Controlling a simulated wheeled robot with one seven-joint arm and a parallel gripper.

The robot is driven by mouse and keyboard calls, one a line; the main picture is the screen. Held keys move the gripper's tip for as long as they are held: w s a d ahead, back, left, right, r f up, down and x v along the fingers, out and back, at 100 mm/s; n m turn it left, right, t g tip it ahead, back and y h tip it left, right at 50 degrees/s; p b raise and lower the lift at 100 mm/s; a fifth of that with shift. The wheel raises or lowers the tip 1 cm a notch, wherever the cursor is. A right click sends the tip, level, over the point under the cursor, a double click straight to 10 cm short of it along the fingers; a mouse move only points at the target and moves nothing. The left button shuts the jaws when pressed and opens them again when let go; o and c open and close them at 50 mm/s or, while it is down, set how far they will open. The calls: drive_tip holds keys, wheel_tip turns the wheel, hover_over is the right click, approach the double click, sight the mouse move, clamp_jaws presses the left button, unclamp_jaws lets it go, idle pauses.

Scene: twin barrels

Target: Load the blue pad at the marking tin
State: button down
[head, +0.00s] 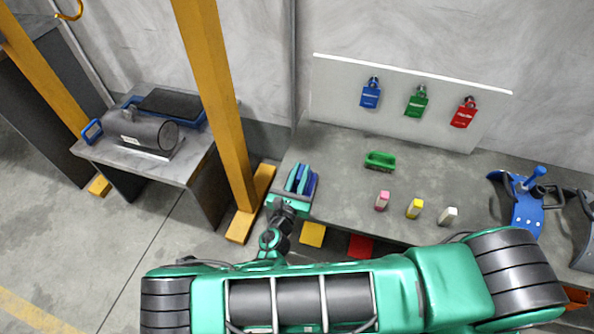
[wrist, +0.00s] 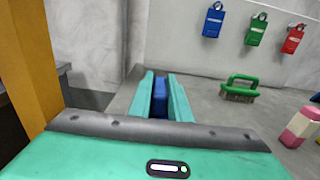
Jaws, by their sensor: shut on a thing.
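My gripper (head: 300,181) is over the left end of the grey bench, its teal fingers closed around a blue thing (wrist: 160,101). This fits the blue pad, but its face is mostly hidden between the fingers, which also show in the wrist view (wrist: 162,97). In the head view some blue shows between and beside the fingers. I cannot tell whether it touches the bench. I cannot pick out a marking tin in either view.
On the bench (head: 335,205) stand a green-handled brush (head: 380,160) and pink (head: 382,200), yellow (head: 415,208) and white (head: 447,215) blocks. Blue, green and red tags hang on the board (head: 330,85) behind. A yellow post (head: 222,100) rises left of my gripper. A blue fixture (head: 526,208) is at right.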

sight(301, 172)
drive_tip(key=shift+f, duration=0.4)
idle(0.8)
drive_tip(key=shift+r, duration=3.55)
